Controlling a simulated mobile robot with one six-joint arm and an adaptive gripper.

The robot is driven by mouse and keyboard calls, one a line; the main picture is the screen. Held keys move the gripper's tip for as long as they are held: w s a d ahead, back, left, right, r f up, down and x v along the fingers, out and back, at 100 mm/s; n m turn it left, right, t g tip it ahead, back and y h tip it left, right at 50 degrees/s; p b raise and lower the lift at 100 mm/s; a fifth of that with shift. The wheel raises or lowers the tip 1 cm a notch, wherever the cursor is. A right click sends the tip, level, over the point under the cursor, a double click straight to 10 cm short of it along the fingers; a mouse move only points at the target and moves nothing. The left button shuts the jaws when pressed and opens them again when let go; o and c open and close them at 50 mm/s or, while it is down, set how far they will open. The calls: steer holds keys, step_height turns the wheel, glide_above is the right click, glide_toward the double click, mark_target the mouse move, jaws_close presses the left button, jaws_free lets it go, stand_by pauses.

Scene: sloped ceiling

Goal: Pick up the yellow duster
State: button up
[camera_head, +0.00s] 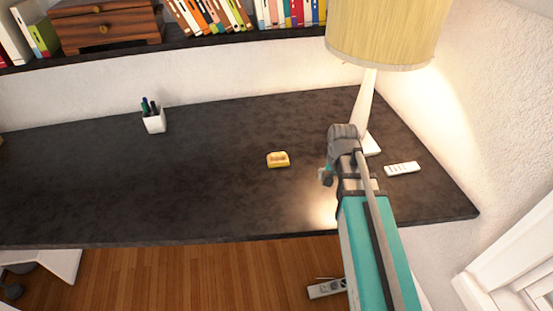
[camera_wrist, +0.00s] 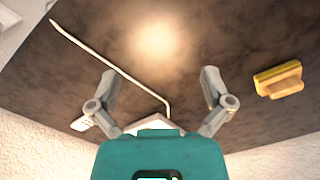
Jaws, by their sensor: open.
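The yellow duster (camera_head: 277,159) lies on the dark desktop near its middle, left of my gripper in the head view. It is a small block with a brownish part on top. In the wrist view the duster (camera_wrist: 278,80) is at the right, outside the right finger. My gripper (camera_head: 325,174) hangs over the right part of the desk, with its fingers small and partly hidden by the arm. In the wrist view my gripper (camera_wrist: 159,74) has its two grey fingers spread wide with nothing between them.
A lamp (camera_head: 367,105) with a yellow shade stands behind my arm. A white remote (camera_head: 403,169) lies to the right. A white pen cup (camera_head: 154,122) stands at the back left. The dark desktop (camera_head: 215,165) is clear around the duster. A shelf with books (camera_head: 205,15) is above.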

steer(key=w+a+r+m+p, duration=0.2)
steer(key=w+a+m, duration=0.4)
steer(key=w+a, duration=0.5)
steer(key=r+m+p, duration=0.1)
steer(key=r+m, duration=0.1)
steer(key=m, duration=0.4)
glide_above(278, 154)
steer(key=shift+d+f, duration=0.1)
steer(key=shift+f, duration=0.1)
step_height(278, 154, down, 8)
steer(key=b, duration=0.8)
steer(key=shift+f, duration=0.25)
steer(key=shift+f+b, duration=2.6)
steer(key=shift+b, duration=0.15)
